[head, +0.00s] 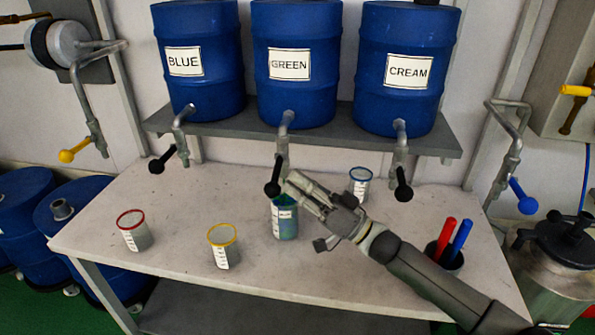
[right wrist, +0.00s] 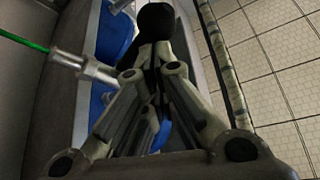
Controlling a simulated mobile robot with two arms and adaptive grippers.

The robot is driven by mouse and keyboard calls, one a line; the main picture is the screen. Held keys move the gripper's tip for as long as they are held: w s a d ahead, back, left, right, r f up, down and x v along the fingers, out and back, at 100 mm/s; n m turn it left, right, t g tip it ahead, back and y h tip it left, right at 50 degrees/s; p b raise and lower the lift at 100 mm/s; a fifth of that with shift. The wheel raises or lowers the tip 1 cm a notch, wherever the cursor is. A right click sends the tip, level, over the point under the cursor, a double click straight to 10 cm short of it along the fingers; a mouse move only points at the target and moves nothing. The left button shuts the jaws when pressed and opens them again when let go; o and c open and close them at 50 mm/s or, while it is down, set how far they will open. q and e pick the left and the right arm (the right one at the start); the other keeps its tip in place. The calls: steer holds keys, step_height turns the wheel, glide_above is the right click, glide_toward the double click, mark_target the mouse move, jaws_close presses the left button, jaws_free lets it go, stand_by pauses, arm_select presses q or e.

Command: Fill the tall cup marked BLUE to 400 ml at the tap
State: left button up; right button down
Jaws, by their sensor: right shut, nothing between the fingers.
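A cup with blue-green sides or contents (head: 285,222) stands under the GREEN drum's tap (head: 283,150); its label is too small to read surely. My right gripper (head: 291,186) is shut and empty at that tap's black handle (head: 272,189), above and partly in front of the cup. In the right wrist view the black knob (right wrist: 156,20) is just beyond the fingertips; contact is unclear. A thin green line (right wrist: 25,42) runs from the tap spout (right wrist: 88,66), looking like a stream of liquid. The cup's fill level cannot be read. My left gripper is out of view.
A red-rimmed cup (head: 134,231), a yellow-rimmed cup (head: 223,247) and another cup (head: 359,184) stand on the table (head: 180,205). BLUE (head: 200,90) and CREAM (head: 405,100) drums sit on the shelf. A dark holder (head: 444,258) with red and blue sticks is at right.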

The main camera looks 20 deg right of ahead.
steer(key=v, duration=0.7)
steer(key=shift+d, duration=0.15)
steer(key=shift+s+f, duration=0.15)
stand_by(0.8)
